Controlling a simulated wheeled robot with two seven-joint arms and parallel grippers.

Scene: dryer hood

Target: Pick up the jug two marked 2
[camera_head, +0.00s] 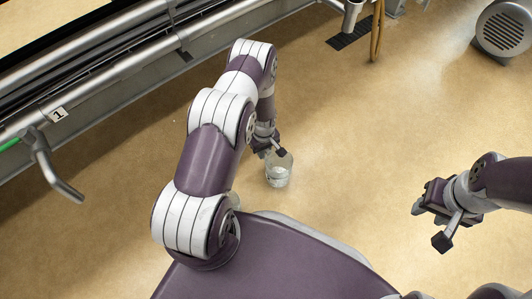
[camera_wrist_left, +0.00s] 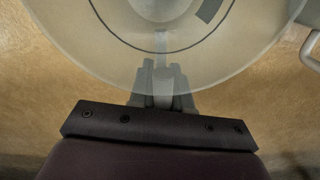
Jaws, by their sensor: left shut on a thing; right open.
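A clear, see-through jug (camera_head: 278,172) hangs at my left gripper (camera_head: 275,150), above the tan floor. In the left wrist view the round, translucent jug (camera_wrist_left: 160,62) fills the top, with a dark ring line and a dark patch on it. The fingers of my left gripper (camera_wrist_left: 163,92) are shut on its upright handle. I cannot read a number on the jug. My right gripper (camera_head: 432,224) is open and empty at the right, well apart from the jug.
A metal rail with a plate marked 1 (camera_head: 58,115) and a bent grey spout (camera_head: 52,170) runs along the left. A dark floor grate (camera_head: 349,34) and a grey motor (camera_head: 502,30) are at the back. Open floor (camera_head: 370,120) lies between my arms.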

